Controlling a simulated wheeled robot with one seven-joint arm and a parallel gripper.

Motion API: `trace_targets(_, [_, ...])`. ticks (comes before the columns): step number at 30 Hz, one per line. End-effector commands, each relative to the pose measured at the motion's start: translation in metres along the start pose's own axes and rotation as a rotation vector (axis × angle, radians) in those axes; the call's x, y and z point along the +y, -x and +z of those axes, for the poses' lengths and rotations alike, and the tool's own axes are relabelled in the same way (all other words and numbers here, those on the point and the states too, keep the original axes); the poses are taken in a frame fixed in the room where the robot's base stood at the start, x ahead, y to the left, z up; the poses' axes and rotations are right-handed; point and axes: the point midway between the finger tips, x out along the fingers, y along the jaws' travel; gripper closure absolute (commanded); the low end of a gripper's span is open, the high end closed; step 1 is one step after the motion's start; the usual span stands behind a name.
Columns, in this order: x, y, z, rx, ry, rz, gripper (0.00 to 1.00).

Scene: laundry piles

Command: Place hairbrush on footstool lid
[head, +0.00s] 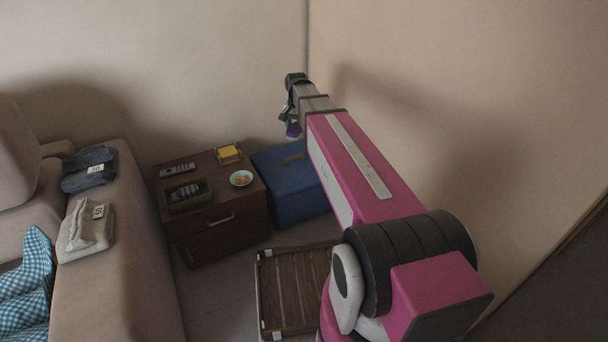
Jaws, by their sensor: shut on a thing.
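My gripper (291,108) is at the far end of my outstretched arm, near the wall corner. It is shut on a small purple item, which I take to be the hairbrush (293,130). Only a little of the brush shows and it hangs downward; its shape is hard to tell. It appears above the blue footstool (298,200), whose blue lid (268,161) has a brownish handle on top. My arm hides the right part of the footstool. The visible part of the lid has nothing else on it.
Left of the footstool, a brown nightstand (220,205) holds a remote (177,169), a dark tray (188,195), a yellow item (229,153) and a small bowl (241,178). A slatted wooden rack (293,290) lies in front. A sofa (125,270) with folded clothes stands left.

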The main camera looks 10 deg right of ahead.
Motion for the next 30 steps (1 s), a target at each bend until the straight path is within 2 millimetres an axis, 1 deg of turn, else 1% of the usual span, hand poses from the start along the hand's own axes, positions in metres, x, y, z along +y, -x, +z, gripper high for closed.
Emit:
trace_targets(1, [-0.015,-0.021,-0.015,-0.004,-0.056,0.002,0.67])
trace_targets(5, [-0.044,-0.072,-0.036,-0.003,-0.22,0.003,0.67])
trace_targets(6, [-0.052,-0.088,-0.041,-0.004,-0.27,0.003,0.67])
trace_targets(11, [-0.085,-0.156,-0.06,-0.003,-0.47,0.003,0.67])
trace_targets(12, [-0.092,-0.172,-0.063,-0.003,-0.517,0.003,0.67])
trace_targets(15, [-0.106,-0.209,-0.069,-0.002,-0.62,0.003,0.67])
trace_targets(18, [-0.116,-0.236,-0.072,-0.001,-0.699,0.002,0.67])
trace_targets(21, [-0.122,-0.253,-0.073,0.0,-0.749,0.001,0.67])
trace_targets(23, [-0.123,-0.26,-0.073,0.0,-0.767,0.001,0.67])
trace_targets(26, [-0.12,-0.268,-0.079,0.0,-0.783,0.001,0.67])
trace_targets(30, [-0.105,-0.281,-0.098,0.0,-0.785,0.001,0.67])
